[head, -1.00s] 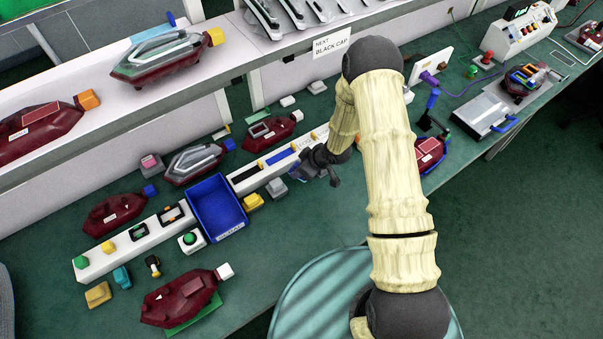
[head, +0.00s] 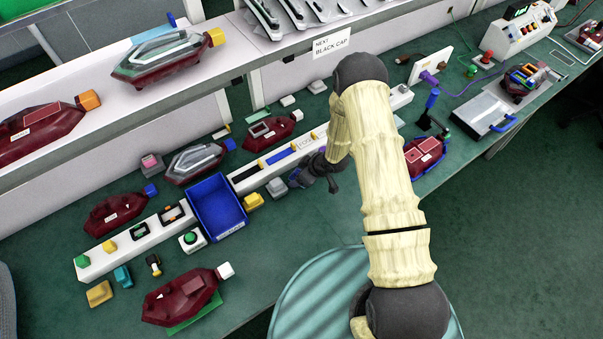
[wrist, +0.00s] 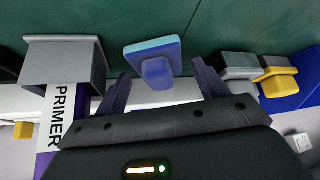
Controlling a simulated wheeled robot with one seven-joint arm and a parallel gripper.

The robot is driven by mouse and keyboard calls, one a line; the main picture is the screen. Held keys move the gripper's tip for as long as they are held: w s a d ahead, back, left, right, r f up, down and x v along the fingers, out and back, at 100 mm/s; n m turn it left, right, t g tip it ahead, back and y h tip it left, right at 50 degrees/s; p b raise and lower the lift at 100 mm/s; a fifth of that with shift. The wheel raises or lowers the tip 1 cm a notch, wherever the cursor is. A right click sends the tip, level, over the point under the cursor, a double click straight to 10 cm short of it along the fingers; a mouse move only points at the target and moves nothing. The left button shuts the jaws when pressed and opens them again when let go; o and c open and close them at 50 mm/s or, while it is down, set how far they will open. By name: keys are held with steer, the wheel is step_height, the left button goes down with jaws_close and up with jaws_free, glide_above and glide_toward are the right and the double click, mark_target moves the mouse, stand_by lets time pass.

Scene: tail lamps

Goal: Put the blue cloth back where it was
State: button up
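A small blue block-like piece with a paler blue flat top (wrist: 153,50), which I take for the blue cloth, shows in the wrist view just beyond and between my fingertips. Green bench shows behind it and the white rail below. My gripper (wrist: 160,72) has its two dark purplish fingers spread, with gaps on both sides of the blue piece. I cannot tell how far below the fingertips it is. In the head view my gripper (head: 312,174) is low by the front of the white rail and hides the blue piece.
A grey block (wrist: 236,64), a yellow block (wrist: 278,82) and the blue bin (wrist: 308,82) lie to the right in the wrist view. A grey box (wrist: 65,62) stands left, by the "PRIMER" label (wrist: 62,115). Bare green bench (head: 285,240) lies in front.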

steer(key=shift+r, duration=0.25)
steer(key=b+v, duration=0.1)
steer(key=v, duration=1.1)
steer(key=shift+b, duration=0.35)
